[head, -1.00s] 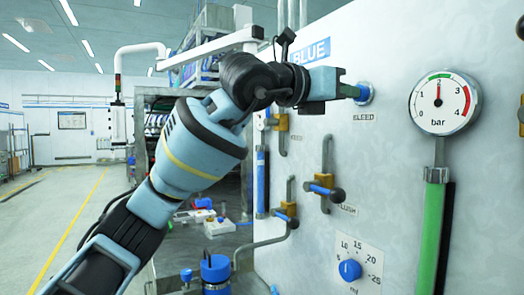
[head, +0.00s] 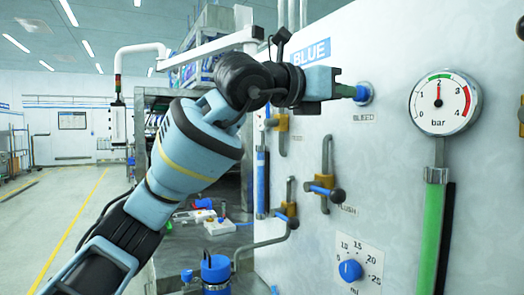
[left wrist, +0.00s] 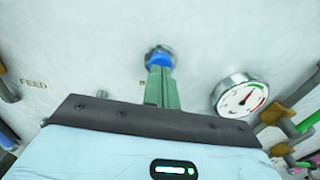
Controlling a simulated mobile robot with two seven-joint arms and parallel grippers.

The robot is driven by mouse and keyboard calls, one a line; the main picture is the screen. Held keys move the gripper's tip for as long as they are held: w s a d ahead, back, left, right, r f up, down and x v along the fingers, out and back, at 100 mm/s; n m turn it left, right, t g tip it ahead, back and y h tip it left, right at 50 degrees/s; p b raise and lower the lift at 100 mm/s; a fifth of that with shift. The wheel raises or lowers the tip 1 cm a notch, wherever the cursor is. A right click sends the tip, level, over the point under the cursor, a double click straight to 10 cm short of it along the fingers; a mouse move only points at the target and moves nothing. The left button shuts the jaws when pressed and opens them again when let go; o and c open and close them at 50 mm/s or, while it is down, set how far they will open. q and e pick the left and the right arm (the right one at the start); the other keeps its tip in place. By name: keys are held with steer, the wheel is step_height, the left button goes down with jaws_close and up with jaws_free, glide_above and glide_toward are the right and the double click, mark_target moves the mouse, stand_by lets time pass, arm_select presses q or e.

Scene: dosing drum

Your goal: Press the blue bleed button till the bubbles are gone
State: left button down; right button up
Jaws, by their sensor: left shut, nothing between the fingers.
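The blue bleed button (head: 364,93) sits in a round metal collar on the pale panel, at the upper middle of the head view. In the left wrist view the button (left wrist: 160,58) shows just beyond my fingertips. My left gripper (head: 353,92) is shut and empty, its green fingers pointing at the button. The tips overlap the button's face in the left wrist view (left wrist: 160,72); whether they press it in, I cannot tell. A blue upright sight tube (head: 261,182) is on the panel's left; bubbles in it are too small to make out. My right gripper is out of view.
A pressure gauge (head: 439,103) and a green tube (head: 435,235) are right of the button. Lever valves (head: 324,189) stick out below it. A dosing knob (head: 350,270) is lower down. A cluttered bench (head: 185,240) stands behind my left arm.

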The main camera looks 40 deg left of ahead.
arm_select(q)
steer(key=shift+w+d, duration=0.2)
steer(key=shift+w, duration=0.45)
steer(key=shift+s, duration=0.25)
steer(key=shift+s+a, duration=0.3)
steer(key=shift+s, duration=0.3)
steer(key=shift+s, duration=0.1)
steer(key=v, duration=0.7)
steer(key=shift+s+a, duration=0.15)
steer(key=shift+s, duration=0.25)
stand_by(0.6)
